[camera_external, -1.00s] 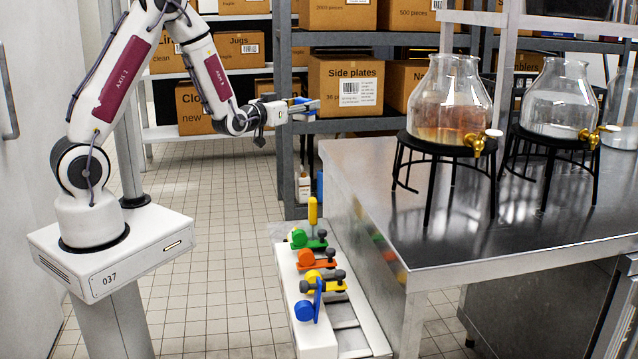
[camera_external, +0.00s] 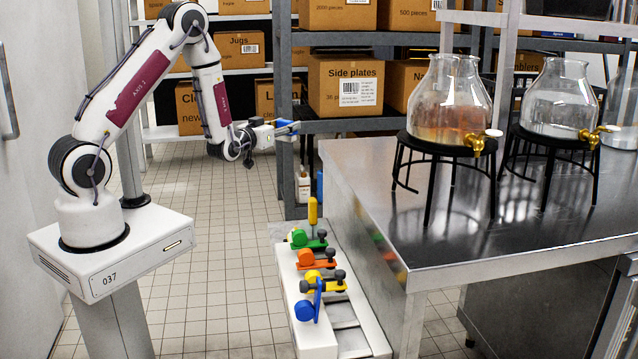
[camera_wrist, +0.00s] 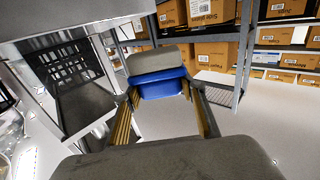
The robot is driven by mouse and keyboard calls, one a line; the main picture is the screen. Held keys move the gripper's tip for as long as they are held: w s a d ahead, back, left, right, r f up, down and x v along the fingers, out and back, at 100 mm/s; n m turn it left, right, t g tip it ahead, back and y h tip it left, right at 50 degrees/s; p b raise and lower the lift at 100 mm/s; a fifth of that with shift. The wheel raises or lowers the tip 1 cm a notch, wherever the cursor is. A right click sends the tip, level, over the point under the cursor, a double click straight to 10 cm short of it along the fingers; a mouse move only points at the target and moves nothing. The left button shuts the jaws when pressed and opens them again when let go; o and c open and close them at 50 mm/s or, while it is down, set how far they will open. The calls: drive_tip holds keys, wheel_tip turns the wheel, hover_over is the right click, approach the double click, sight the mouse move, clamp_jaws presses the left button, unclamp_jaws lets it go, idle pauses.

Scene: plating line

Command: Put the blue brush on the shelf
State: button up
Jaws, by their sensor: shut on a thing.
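My gripper (camera_external: 284,129) is shut on the blue brush (camera_external: 290,127) and holds it in the air, left of the grey shelf unit (camera_external: 345,124). In the wrist view, the blue part of the brush (camera_wrist: 160,86) shows beyond the near grey pad of my gripper (camera_wrist: 165,105); most of the brush is hidden. The shelf unit has several levels, with cardboard boxes on the upper ones. The held brush is at about the height of the board under the "Side plates" box in the picture, apart from it.
A steel table (camera_external: 390,205) with glass dispensers (camera_external: 450,95) stands at the right. A low white bench (camera_external: 312,340) holds green, orange, yellow and blue pieces. A white bottle (camera_external: 303,187) stands low in the shelf unit. The tiled floor (camera_external: 210,250) is clear.

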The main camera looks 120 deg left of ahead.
wheel_tip(320, 180, down, 23)
drive_tip(key=shift+f, duration=0.2)
idle(0.6)
drive_tip(key=shift+f, duration=0.1)
drive_tip(key=shift+f, duration=3.3)
drive_tip(key=shift+f, duration=0.6)
drive_tip(key=o, duration=1.3)
drive_tip(key=shift+r, duration=0.15)
drive_tip(key=shift+r, duration=4.85)
